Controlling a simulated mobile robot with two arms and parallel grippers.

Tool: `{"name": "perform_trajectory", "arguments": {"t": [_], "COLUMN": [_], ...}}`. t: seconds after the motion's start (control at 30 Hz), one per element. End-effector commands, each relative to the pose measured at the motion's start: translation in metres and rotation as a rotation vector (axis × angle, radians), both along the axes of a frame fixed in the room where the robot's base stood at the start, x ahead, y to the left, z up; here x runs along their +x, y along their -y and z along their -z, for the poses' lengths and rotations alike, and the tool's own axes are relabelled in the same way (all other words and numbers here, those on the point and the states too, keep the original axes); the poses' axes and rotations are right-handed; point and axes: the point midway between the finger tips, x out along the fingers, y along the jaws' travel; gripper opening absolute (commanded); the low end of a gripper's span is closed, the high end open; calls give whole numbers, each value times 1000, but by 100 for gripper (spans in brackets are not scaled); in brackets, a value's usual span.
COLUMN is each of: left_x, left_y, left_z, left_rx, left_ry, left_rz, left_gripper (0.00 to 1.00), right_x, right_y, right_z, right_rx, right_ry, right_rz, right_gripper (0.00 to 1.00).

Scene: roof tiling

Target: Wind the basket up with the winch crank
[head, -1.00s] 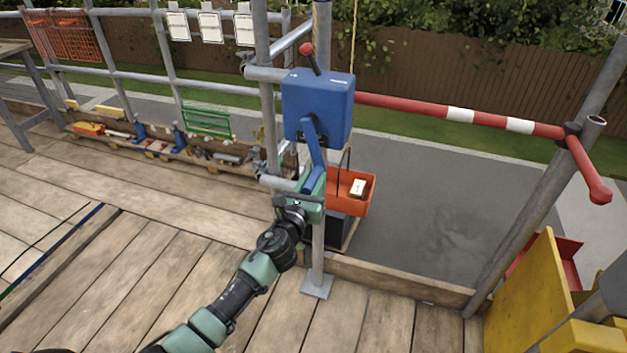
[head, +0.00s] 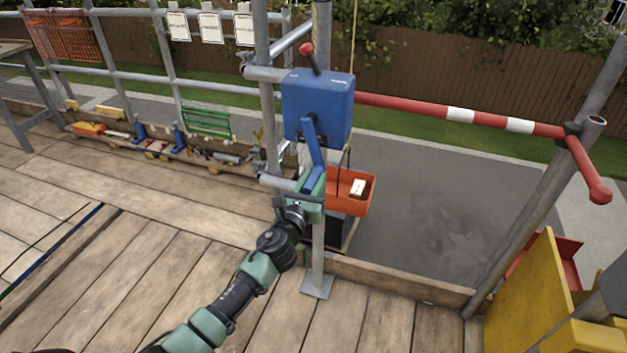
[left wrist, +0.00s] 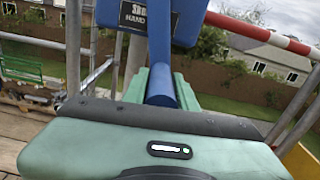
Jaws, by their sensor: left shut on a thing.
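The blue winch box (head: 318,106) is fixed to the scaffold post, with a red-knobbed lever (head: 308,56) on top. Its blue crank (head: 313,143) hangs down from the box. My left gripper (head: 311,186) is shut on the crank handle (left wrist: 162,88) at the crank's lower end; the handle shows between the green fingers in the left wrist view. The orange basket (head: 346,193) hangs just right of the post and behind it, holding a small pale box (head: 358,188). The rope (head: 353,40) runs up above it. My right gripper is out of view.
A red and white barrier bar (head: 450,114) spans the opening right of the winch. A yellow panel (head: 525,295) stands at the lower right. Tools lie along the toe board (head: 160,145) at left. The plank deck (head: 130,280) in front is mostly clear.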

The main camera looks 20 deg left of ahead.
Motion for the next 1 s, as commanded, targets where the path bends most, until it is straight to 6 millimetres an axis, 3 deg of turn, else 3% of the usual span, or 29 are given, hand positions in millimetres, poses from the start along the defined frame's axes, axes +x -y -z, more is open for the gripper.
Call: {"name": "perform_trajectory", "arguments": {"t": [0.5,0.7,0.93,0.97,1.0], "left_x": [0,0,0,0,0], "left_y": [0,-12,-12,-12,-12], "left_z": [1,2,3,3,3], "left_rx": [3,90,90,89,89], "left_ry": [-1,2,2,2,2], "left_rz": [0,0,-1,-1,-1], "left_gripper": [0,0,0,33,44], "right_x": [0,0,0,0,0], "right_y": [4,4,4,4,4], "right_z": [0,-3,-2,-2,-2], "right_rx": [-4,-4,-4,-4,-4], "right_ry": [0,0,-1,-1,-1], "right_rz": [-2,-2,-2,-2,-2], "right_gripper": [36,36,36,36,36]}}
